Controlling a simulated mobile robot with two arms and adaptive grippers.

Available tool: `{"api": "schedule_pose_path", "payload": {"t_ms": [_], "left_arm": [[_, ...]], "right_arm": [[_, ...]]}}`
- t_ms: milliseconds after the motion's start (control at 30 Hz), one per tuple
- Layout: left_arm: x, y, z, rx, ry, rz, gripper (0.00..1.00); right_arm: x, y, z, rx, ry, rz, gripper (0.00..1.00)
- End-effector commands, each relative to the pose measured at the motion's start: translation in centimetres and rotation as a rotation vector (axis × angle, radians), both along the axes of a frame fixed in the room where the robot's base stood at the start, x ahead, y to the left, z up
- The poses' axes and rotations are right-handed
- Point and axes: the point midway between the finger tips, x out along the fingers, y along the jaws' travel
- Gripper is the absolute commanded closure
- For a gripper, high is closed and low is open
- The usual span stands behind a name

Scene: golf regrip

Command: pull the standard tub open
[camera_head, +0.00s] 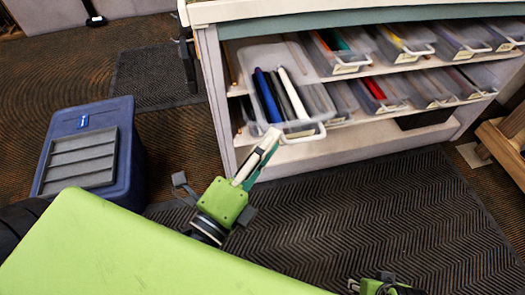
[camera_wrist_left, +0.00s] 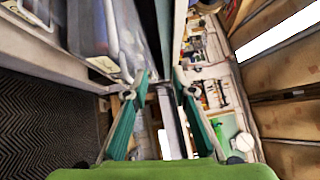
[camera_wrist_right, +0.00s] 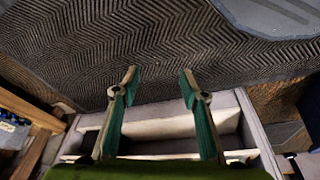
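A clear tub (camera_head: 258,60) with blue, black and white grips in it juts out from the left end of the upper shelf, well past its neighbours. I take it as the standard tub; no name is readable on it. Its white handle (camera_head: 304,135) is at its front. My left gripper (camera_head: 273,138) is beside the left end of this handle. In the left wrist view my left gripper (camera_wrist_left: 160,74) is open, with a clear tub and white handle (camera_wrist_left: 112,35) by its left finger; contact cannot be told. My right gripper (camera_wrist_right: 158,76) is open and empty, pointing over the floor mat.
Other clear tubs (camera_head: 334,52) line two shelves of the rack (camera_head: 215,100). A blue bin with a grey lid panel (camera_head: 83,160) stands on the floor at left. A wooden stand (camera_head: 505,145) is at right. The dark mat (camera_head: 390,215) before the rack is clear.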

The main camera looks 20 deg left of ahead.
Motion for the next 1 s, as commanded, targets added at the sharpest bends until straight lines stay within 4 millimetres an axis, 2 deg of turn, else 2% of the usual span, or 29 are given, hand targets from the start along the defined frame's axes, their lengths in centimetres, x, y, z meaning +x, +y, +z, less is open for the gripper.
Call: {"api": "schedule_pose_path", "payload": {"t_ms": [300,867,1000], "left_arm": [[-1.9,0.3,-0.3,0.002,0.003,-0.003,0.76],[-2.0,0.2,-0.4,0.003,0.012,-0.009,0.76],[-2.2,-0.6,-1.7,0.018,0.089,-0.042,0.76]], "right_arm": [[0.0,0.0,-1.5,0.0,0.01,0.001,0.6],[0.1,0.1,-1.7,0.001,0.009,0.002,0.6],[-0.3,0.1,-2.7,-0.001,0.028,0.004,0.6]]}}
